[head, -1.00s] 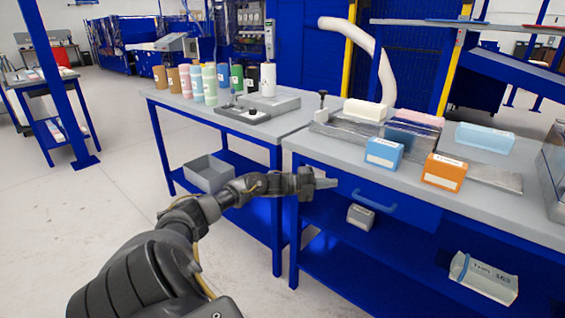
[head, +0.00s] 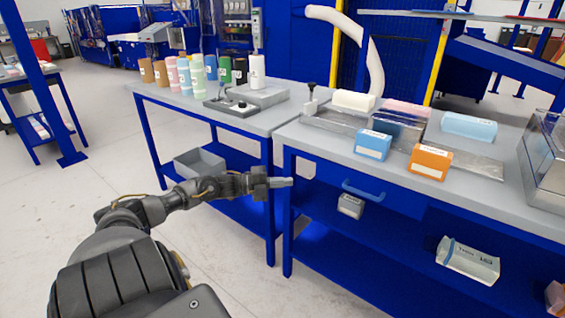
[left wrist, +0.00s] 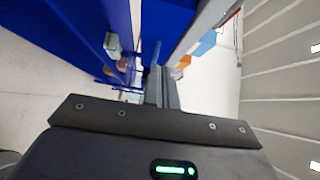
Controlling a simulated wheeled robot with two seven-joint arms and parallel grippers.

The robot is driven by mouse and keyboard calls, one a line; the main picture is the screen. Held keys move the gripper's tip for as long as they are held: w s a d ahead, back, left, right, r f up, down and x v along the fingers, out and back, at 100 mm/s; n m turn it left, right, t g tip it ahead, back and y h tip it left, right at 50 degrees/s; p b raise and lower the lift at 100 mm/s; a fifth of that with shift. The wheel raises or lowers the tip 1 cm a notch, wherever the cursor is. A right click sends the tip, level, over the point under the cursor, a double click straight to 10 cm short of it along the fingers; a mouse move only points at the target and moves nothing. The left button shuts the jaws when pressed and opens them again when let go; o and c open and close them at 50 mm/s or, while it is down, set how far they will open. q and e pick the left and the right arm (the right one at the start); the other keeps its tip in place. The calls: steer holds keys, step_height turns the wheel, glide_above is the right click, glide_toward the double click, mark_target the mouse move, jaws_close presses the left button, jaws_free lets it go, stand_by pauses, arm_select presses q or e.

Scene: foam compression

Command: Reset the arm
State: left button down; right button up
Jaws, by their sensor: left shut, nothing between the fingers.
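My left gripper (head: 281,182) is in front of the blue workbench's left front leg, below the level of the tabletop. Its fingers are shut and empty. In the left wrist view the closed fingers (left wrist: 160,88) point toward the blue bench frame. It touches no object that I can make out. My right gripper is not in view.
On the right workbench (head: 480,193) stand a blue box (head: 373,145), an orange box (head: 430,162) and foam blocks. Several bottles (head: 184,77) stand on the left bench. Open floor lies left.

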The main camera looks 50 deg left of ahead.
arm_select(q)
steer(key=shift+s+a, duration=0.1)
steer(key=shift+s, duration=0.05)
